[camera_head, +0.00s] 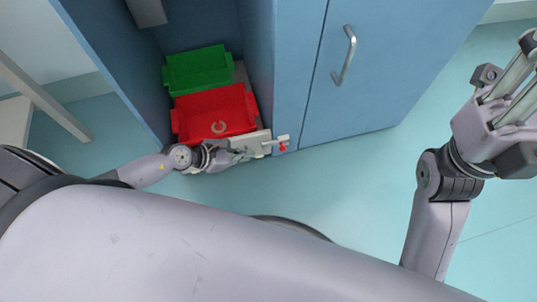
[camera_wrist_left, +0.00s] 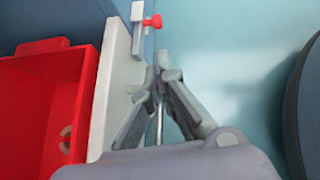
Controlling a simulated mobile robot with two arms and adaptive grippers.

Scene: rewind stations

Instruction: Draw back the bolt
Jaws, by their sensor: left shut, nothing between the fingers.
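The bolt's red knob (camera_head: 283,147) shows at the right end of a pale front bar (camera_head: 258,137), by the cabinet's post. In the left wrist view the red knob (camera_wrist_left: 153,21) sticks out to the right of a pale grey bracket (camera_wrist_left: 138,35). My left gripper (camera_head: 250,153) is shut and empty, just left of the knob. In the left wrist view its fingertips (camera_wrist_left: 158,75) sit below the knob, apart from it. A thin metal rod shows between the finger links. My right gripper (camera_head: 510,65) is at the right edge, partly cut off, far from the bolt.
A red crate (camera_head: 205,112) and a green crate (camera_head: 197,70) stand in the open bay of a blue cabinet (camera_head: 290,85). Right of the bay is a closed door with a metal handle (camera_head: 345,55). The floor (camera_head: 360,180) in front is clear.

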